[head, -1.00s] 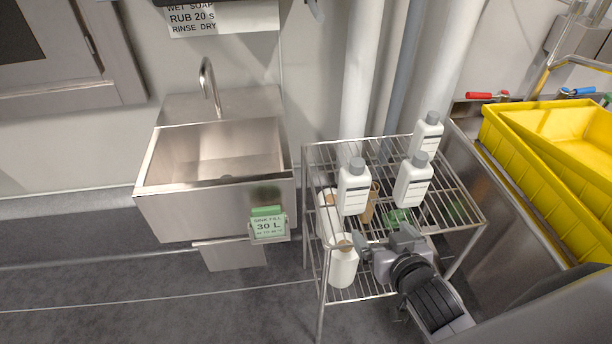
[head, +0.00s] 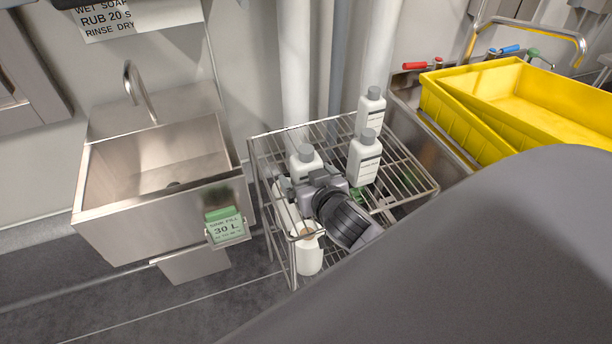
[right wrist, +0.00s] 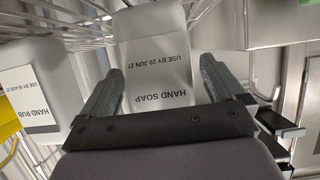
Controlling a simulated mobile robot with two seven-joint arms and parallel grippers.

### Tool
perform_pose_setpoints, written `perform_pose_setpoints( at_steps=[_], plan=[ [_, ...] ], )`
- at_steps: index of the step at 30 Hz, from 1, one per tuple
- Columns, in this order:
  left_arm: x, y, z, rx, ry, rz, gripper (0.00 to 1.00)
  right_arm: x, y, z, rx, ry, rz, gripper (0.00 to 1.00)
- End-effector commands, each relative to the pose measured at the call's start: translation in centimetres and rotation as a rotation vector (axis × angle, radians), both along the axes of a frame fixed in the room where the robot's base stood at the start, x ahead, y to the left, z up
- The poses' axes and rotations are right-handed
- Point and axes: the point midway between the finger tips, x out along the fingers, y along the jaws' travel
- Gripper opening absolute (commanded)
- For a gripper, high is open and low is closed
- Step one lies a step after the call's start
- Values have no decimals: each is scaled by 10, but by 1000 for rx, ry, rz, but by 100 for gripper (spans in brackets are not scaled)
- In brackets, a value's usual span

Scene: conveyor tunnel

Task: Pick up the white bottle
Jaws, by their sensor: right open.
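A white bottle with a grey cap (head: 304,165) stands at the front left of the wire rack's top shelf, its lower part hidden by my right gripper (head: 300,183). In the right wrist view this bottle (right wrist: 157,70) carries a label reading HAND SOAP and lies between the two fingers of the right gripper (right wrist: 160,80). The fingers are open, one on each side; I cannot tell whether they touch it. Two more white bottles stand to the right, one nearer (head: 364,160) and one behind (head: 371,110). A neighbouring bottle labelled HAND RUB (right wrist: 32,85) shows at left. My left gripper is not in view.
The wire rack (head: 412,178) holds white containers (head: 308,260) on its lower shelf. A steel sink (head: 150,215) with a green 30 L sign (head: 225,226) stands left. Yellow crates (head: 470,120) stand right. My own arm covers the lower right.

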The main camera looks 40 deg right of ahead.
Motion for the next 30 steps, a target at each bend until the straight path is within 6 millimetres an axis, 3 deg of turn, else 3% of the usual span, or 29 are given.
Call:
perform_pose_setpoints(
  at_steps=[11,15,18,30],
  plan=[
    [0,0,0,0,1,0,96,7,-2,-3,0,0,1,92],
    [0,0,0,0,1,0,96,7,-2,-3,1,1,1,47],
    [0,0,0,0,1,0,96,7,-2,-1,-1,-4,1,22],
    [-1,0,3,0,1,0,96,8,-2,10,1,-5,0,22]
  ],
)
